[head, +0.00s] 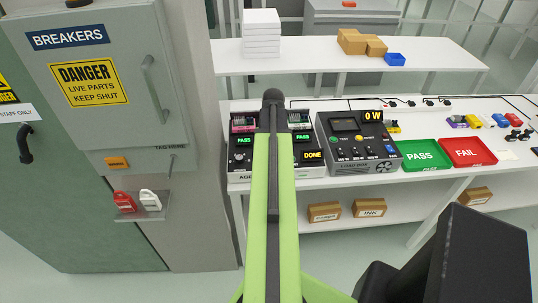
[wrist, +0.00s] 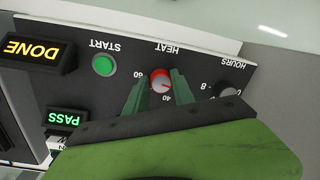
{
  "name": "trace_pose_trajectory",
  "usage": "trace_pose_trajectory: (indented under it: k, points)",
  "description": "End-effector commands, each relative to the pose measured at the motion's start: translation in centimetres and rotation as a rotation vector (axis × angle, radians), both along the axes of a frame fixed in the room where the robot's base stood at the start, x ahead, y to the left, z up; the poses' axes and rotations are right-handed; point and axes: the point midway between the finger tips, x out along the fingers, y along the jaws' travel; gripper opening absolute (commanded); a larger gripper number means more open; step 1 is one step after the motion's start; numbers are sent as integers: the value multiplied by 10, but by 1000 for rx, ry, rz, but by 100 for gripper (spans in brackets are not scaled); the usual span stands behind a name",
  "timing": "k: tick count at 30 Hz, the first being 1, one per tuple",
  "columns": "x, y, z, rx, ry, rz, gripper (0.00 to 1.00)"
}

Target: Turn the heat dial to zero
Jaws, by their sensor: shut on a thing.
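The red heat dial (wrist: 160,76) is on the dark panel, under the upside-down word HEAT in the wrist view. The marks 60 and 40 show beside it; its exact setting is too small to read. My gripper (wrist: 159,88) has one green finger on each side of the dial and is shut on it. In the head view the machine with this panel (head: 240,158) stands on the bench. My arm covers its middle, so the dial and fingertips are hidden there.
A green START button (wrist: 104,65) and a dark HOURS dial (wrist: 228,90) flank the heat dial. Lit DONE (wrist: 32,50) and PASS (wrist: 64,119) displays are nearby. The load box (head: 358,140) stands close on the right, then green (head: 425,155) and red (head: 468,152) trays.

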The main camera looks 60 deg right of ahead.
Motion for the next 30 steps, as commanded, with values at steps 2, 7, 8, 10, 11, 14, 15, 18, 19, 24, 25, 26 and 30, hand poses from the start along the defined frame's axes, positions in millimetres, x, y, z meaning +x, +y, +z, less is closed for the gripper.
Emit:
trace_pose_trajectory:
  k: [2, 7, 8, 10, 11, 14, 15, 18, 19, 24, 25, 26, 30]
  points:
    - [0, -3, 1, -7, -1, 41, 0]
    - [1, -3, 1, -7, -1, 114, 0]
    - [1, -3, 1, -7, -1, 123, 0]
    - [1, -3, 1, -7, -1, 142, 0]
    - [1, -3, 1, -7, -1, 148, 0]
    - [1, -3, 1, -7, -2, 162, 0]
    - [1, -3, 1, -8, -2, 165, 0]
    - [1, -3, 1, -7, -1, 170, 0]
    - [1, -3, 1, -7, -1, 171, 0]
    - [1, -3, 1, -6, -2, 171, 0]
    - [1, -3, 1, -6, -2, 171, 0]
    - [1, -3, 1, -7, -2, 170, 0]
    - [1, -3, 1, -6, -2, 170, 42]
